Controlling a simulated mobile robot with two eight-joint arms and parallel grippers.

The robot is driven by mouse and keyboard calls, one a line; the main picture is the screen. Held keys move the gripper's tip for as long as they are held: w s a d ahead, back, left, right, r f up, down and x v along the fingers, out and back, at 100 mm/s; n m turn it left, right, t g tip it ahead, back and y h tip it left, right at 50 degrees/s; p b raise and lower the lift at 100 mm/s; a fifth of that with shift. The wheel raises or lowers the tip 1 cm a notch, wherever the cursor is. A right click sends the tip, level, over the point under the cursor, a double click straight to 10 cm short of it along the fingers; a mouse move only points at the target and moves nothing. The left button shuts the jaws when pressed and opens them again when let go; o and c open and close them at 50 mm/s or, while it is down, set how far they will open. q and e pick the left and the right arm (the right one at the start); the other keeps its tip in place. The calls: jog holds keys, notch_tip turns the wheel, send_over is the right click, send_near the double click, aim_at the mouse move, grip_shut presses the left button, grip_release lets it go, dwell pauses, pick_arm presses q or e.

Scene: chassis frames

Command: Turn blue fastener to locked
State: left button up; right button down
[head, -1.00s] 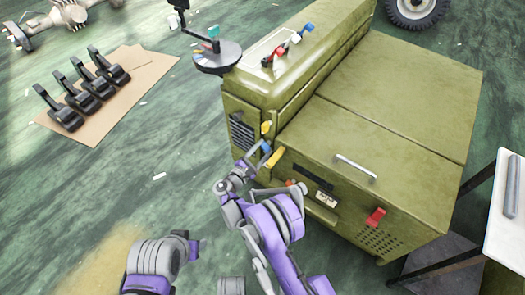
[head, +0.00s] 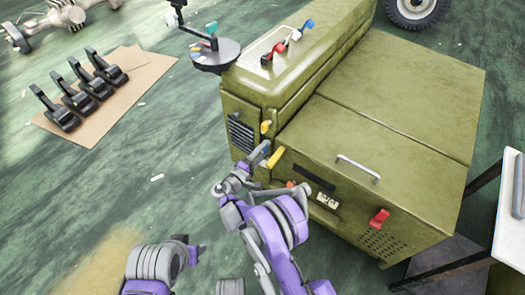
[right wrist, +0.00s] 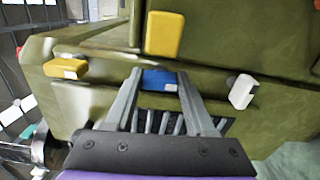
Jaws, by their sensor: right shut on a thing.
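The blue fastener (right wrist: 160,80) is on the olive green chassis box. In the right wrist view it sits between the two fingers of my right gripper (right wrist: 157,84), which is shut on it. In the head view the right gripper (head: 261,152) reaches the box's near left corner, and its fingers cover most of the blue fastener (head: 266,146). The fastener's exact turn is hard to tell. My left gripper's fingers do not show; only part of the arm is at the bottom.
A yellow fastener (head: 275,157) is close beside the gripper, and another yellow one (head: 266,127) is just above. A white latch (right wrist: 242,92) is right of the fingers. A red fastener (head: 379,218) is on the box's front. A white table (head: 510,215) stands at right.

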jog(key=shift+s+m, duration=0.1)
jog(key=shift+m, duration=0.4)
jog(key=c, duration=0.5)
grip_release()
jog(key=p+v, duration=0.1)
jog(key=v, duration=0.9)
jog(key=shift+s+a, duration=0.25)
jog(key=shift+s, duration=0.05)
